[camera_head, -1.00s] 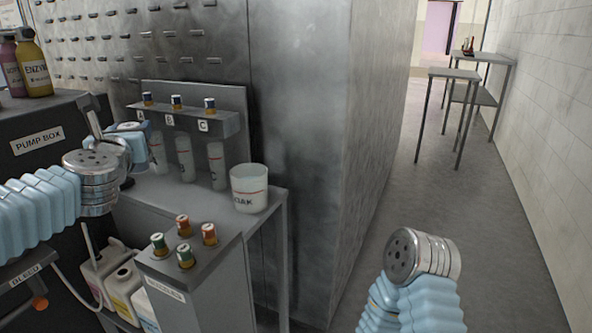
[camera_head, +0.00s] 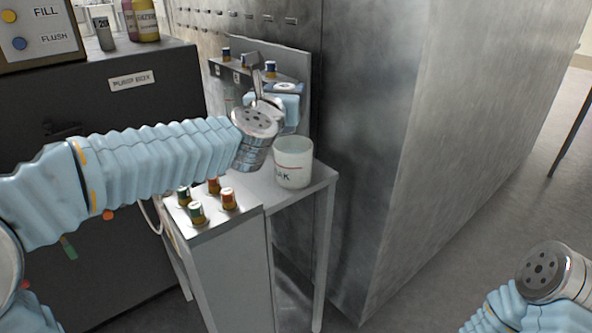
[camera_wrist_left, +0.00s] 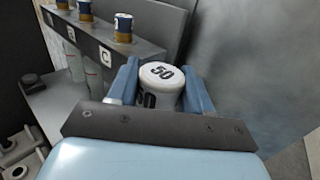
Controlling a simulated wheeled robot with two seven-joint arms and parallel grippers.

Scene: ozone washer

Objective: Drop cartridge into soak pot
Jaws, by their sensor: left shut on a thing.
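My left gripper (camera_head: 284,102) is shut on a white cartridge (camera_wrist_left: 162,86) marked "50", which sits between its fingers in the left wrist view. In the head view the gripper is in front of the rack's right end, above and behind the soak pot. The soak pot (camera_head: 293,165) is a white, open-topped cup with a red line and dark lettering, partly readable. It stands upright on the grey side table (camera_head: 322,178). I cannot make out the pot in the left wrist view. My right gripper is out of view; only part of the right arm shows.
A rack (camera_wrist_left: 104,48) with several capped tubes stands behind, close to my left gripper. A grey box with several coloured caps (camera_head: 228,199) stands in front of the pot. A dark pump box (camera_head: 120,115) is at left, and a metal wall (camera_head: 375,130) is at right.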

